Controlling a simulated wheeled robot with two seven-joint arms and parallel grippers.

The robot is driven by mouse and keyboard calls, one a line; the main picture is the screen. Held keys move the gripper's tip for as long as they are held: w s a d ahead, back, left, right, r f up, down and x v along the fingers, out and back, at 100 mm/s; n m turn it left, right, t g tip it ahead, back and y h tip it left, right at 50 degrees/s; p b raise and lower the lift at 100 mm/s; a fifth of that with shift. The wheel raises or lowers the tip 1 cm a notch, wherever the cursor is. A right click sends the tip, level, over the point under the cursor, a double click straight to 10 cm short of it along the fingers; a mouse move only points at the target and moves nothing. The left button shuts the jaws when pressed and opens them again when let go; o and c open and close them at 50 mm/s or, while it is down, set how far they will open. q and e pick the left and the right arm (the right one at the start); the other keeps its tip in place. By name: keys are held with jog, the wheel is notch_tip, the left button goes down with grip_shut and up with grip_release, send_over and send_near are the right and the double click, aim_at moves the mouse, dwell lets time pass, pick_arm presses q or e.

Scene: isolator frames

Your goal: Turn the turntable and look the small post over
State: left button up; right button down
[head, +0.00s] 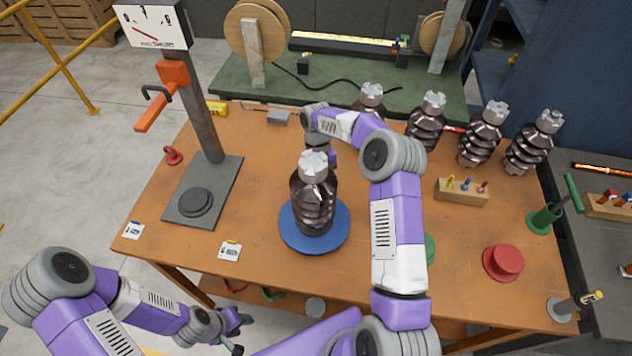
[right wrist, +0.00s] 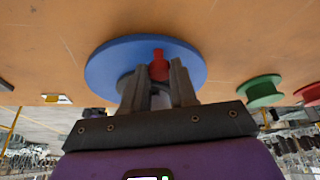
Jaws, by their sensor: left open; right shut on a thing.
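The small post (head: 313,195), a dark brown ribbed insulator with a pale cap, stands upright on the round blue turntable (head: 290,233). The turntable also shows in the right wrist view (right wrist: 105,62). There my right gripper (right wrist: 160,78) is shut on a red peg (right wrist: 159,64) at the turntable. In the head view my right arm reaches behind the post, and its fingers are hidden. My left gripper (head: 240,335) is open and empty, low in front of the table's front edge, away from the post.
The orange-brown table (head: 380,280) carries a gauge stand (head: 200,110) at left. Several larger insulators (head: 480,135) stand at the back right. A wooden peg block (head: 461,191), a red spool (head: 503,262) and a green holder (head: 541,218) lie to the right. Two label cards lie front left.

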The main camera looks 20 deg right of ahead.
jog(key=shift+w+a, duration=0.15)
dwell(0.5)
jog(key=c, duration=0.9)
grip_release()
jog(key=shift+r, duration=0.1)
jog(key=v, duration=0.7)
jog(key=shift+r+p, duration=0.15)
jog(key=shift+p, duration=0.3)
